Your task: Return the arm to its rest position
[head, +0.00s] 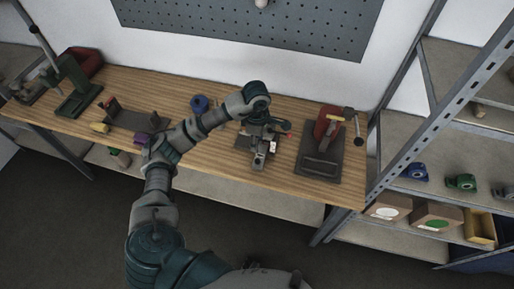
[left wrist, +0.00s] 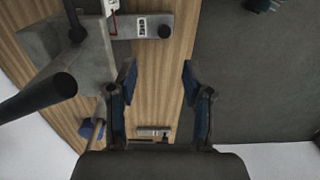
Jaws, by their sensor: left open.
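My left arm reaches up over the wooden workbench (head: 210,150) from the bottom of the head view, its wrist bent down near the bench's middle right. In the left wrist view my left gripper (left wrist: 158,85) is open, with two dark blue fingers well apart and nothing between them. Bench wood and dark floor show behind the fingers. A grey metal device (left wrist: 85,65) with a dark round handle is beside the left finger. In the head view the wrist partly covers the gripper and the clutter under it. My right gripper is not in view.
A dark-based press with a red part (head: 325,150) stands on the right of the bench. A green press (head: 75,85) stands at the left, and a blue roll (head: 200,104) lies behind the arm. A shelf rack (head: 440,150) with boxes is at the right. Open floor lies in front.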

